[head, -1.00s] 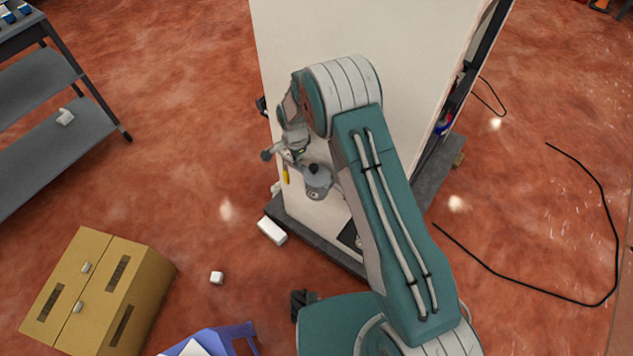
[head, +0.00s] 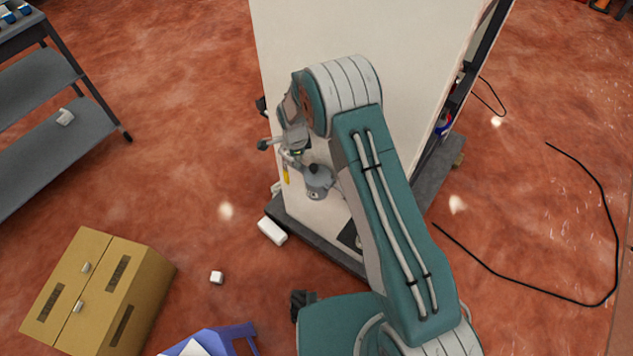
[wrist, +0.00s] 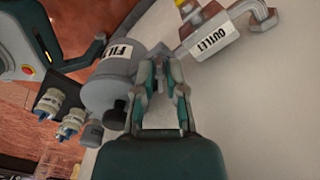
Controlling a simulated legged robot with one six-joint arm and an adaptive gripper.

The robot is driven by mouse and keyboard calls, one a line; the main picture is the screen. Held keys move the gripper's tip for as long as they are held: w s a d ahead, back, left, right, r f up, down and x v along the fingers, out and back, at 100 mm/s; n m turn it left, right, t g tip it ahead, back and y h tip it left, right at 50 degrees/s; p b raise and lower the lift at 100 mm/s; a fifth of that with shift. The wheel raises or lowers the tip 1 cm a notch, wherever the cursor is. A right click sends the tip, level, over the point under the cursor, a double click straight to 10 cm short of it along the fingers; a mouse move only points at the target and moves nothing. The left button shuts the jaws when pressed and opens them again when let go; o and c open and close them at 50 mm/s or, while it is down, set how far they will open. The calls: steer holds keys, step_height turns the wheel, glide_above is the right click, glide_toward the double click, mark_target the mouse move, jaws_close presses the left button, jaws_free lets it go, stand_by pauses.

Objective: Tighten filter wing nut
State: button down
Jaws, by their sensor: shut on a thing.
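A grey cylindrical filter housing (wrist: 112,80) with a partly covered white label beginning "FIL" is on the pale panel, left of my gripper in the wrist view. My gripper (wrist: 160,62) points at the panel beside the housing. Its fingers are close together on the small filter wing nut, which is mostly hidden between the fingertips. In the head view a grey canister (head: 318,180) shows low on the panel by my wrist, and my arm hides much of that area.
An outlet fitting (wrist: 215,40) with an "OUTLET" label sits close to the right of my fingertips. Several small fittings (wrist: 65,115) are left of the housing. A tan cabinet (head: 100,290), a grey shelf cart (head: 50,100) and a black cable (head: 510,285) stand or lie around the panel.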

steer(key=shift+w+a+m, duration=0.1)
steer(key=shift+m, duration=1)
steer(key=shift+m, duration=1.7)
steer(key=shift+m, duration=1.7)
steer(key=m, duration=0.3)
